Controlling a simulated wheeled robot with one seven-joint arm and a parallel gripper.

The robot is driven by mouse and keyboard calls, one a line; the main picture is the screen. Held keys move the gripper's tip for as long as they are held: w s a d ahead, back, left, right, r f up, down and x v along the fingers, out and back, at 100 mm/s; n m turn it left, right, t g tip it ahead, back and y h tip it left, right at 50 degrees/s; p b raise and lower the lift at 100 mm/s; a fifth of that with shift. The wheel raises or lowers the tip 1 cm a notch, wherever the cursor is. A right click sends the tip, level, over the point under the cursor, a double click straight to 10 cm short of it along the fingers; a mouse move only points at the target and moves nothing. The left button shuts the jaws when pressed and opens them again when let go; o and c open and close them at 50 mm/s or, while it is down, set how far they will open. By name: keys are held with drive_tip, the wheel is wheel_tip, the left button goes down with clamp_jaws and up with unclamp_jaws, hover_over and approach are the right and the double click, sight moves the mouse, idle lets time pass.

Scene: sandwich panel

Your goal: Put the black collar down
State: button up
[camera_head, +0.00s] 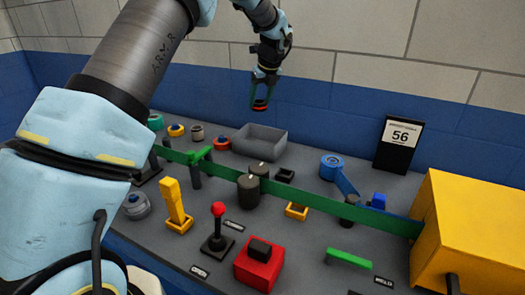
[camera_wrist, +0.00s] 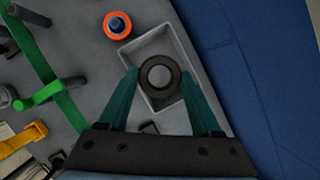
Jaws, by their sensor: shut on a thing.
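My gripper (camera_head: 261,97) has green fingers and is shut on the black collar (camera_wrist: 158,77). In the wrist view the collar is a dark ring with a grey middle, held between the fingertips (camera_wrist: 160,85). In the head view the collar is small and dark at the fingertips, with a red-orange patch there. My gripper holds it in the air above the open grey bin (camera_head: 262,139). The bin also shows below the collar in the wrist view (camera_wrist: 150,43). The collar and fingers hide part of the bin floor.
An orange-red ring with a blue centre (camera_wrist: 117,26) sits close beside the bin. A long green bar (camera_head: 310,201) crosses the panel in front. Dark cylinders (camera_head: 248,190) stand near it. A blue wall (camera_head: 320,122) rises behind the bin.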

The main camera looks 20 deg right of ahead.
drive_tip(key=f+b, duration=0.1)
drive_tip(key=f, duration=0.4)
drive_tip(key=f+b, duration=0.1)
drive_tip(key=f, duration=0.5)
drive_tip(key=f+b, duration=0.1)
drive_tip(key=f, duration=0.4)
drive_tip(key=shift+w+d+f, duration=0.3)
drive_tip(key=shift+w, duration=0.05)
drive_tip(key=o, duration=1.5)
drive_tip(key=shift+f, duration=0.1)
drive_tip(key=shift+c, duration=0.2)
drive_tip(key=b+v, duration=0.2)
drive_tip(key=v, duration=1)
drive_tip(key=shift+b, duration=0.4)
